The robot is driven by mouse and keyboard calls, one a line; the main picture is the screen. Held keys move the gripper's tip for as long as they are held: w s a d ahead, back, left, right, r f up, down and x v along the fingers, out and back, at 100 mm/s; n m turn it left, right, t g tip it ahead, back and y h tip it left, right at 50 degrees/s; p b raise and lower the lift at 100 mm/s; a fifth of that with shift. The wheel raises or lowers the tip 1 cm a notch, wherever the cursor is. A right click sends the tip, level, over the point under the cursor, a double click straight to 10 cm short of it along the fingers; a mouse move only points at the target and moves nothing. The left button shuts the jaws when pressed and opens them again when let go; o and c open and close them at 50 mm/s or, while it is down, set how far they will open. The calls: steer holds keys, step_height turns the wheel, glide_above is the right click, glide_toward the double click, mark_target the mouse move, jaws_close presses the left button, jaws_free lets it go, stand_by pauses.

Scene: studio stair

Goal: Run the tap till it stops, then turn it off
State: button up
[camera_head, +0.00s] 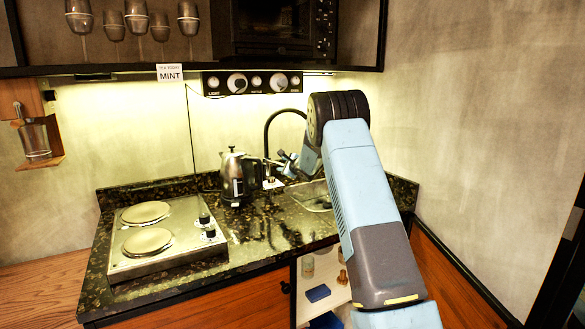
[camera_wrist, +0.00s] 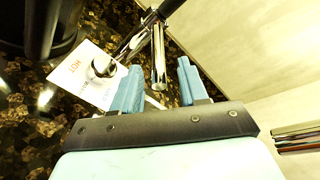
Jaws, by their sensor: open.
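The tap stands at the back of the counter beside the sink (camera_head: 318,203), with a dark arched spout (camera_head: 267,130) in the head view. In the wrist view, chrome tap parts show, among them a short bar (camera_wrist: 158,62) pointing toward the gap between my fingers. A round chrome end (camera_wrist: 103,65) lies left of the left finger, over a white card (camera_wrist: 76,74) reading HOT. My gripper (camera_wrist: 158,80) is open, its two light-blue fingers on either side of the bar's end. I cannot tell whether either touches it. Whether water runs is not visible.
A metal kettle (camera_head: 234,178) stands just left of the tap. A two-plate hob (camera_head: 165,237) sits on the left counter. A switch panel (camera_head: 252,83) and a MINT card (camera_head: 170,72) are above. The right wall is close to my arm.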

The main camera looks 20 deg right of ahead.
steer(key=v, duration=0.9)
steer(key=s+a+r+n+g+y, duration=0.35)
steer(key=s+a+r+n, duration=0.35)
steer(key=s+a+r, duration=0.5)
steer(key=s+a+r+n+g+y, duration=0.1)
steer(key=s+a+r+n, duration=0.15)
steer(key=s, duration=0.55)
steer(key=s+a+r+n+g+y, duration=0.15)
steer(key=s+n, duration=0.25)
steer(key=s, duration=0.4)
steer(key=s+d+f+n+g+h, duration=0.1)
steer(key=s+d+n+h, duration=0.1)
steer(key=s, duration=0.9)
steer(key=s+d+f+n+g+h, duration=0.1)
steer(key=s+n+h, duration=0.3)
steer(key=s, duration=0.7)
steer(key=s+d+f+n+g+h, duration=0.1)
steer(key=s+d+f+n+h, duration=0.2)
steer(key=s, duration=0.9)
